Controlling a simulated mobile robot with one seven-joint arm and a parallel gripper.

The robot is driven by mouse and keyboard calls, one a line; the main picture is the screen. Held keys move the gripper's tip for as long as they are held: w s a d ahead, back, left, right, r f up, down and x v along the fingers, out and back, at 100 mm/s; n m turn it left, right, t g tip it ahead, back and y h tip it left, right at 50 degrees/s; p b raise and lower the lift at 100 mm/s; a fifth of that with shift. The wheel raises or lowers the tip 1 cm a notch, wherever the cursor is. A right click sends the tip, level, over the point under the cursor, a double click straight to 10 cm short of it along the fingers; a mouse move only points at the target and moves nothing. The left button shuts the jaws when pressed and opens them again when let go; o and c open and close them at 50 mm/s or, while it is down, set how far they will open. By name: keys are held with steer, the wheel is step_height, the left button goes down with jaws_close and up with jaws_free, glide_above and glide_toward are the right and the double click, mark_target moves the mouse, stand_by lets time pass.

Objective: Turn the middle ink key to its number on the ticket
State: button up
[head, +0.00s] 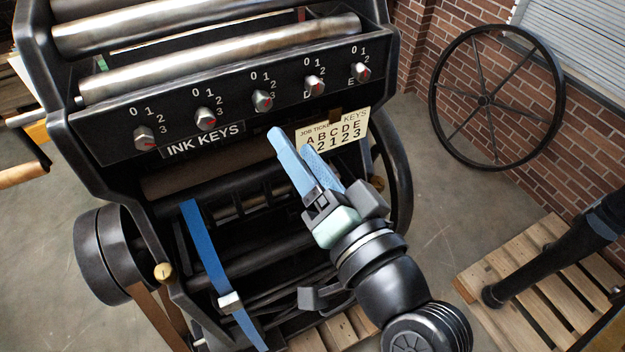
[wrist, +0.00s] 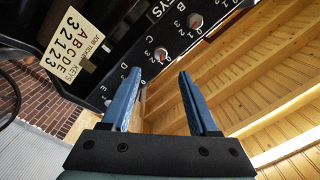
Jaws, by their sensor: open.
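The middle ink key C (head: 262,101) is a grey knob with a red mark on the sloping black panel. Its mark faces right, towards the 2 and 3; I cannot tell which exactly. The job ticket (head: 334,133) hangs below the panel's right end and shows 1 under C; it also shows in the wrist view (wrist: 72,47). My gripper (head: 290,141) is open and empty, its blue fingers just below key C in the head view. In the wrist view the key (wrist: 160,54) appears between and beyond the fingertips (wrist: 158,73), apart from them.
Other ink keys sit either side: key B (head: 205,118) on the left, key D (head: 315,85) on the right. Metal rollers (head: 220,58) lie above the panel. A blue strap (head: 206,250) and dark rollers lie below. A spoked wheel (head: 485,100) and a pallet (head: 540,262) stand right.

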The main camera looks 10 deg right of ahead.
steer(key=shift+b+v, duration=0.4)
steer(key=shift+v, duration=1.25)
steer(key=shift+r, duration=0.1)
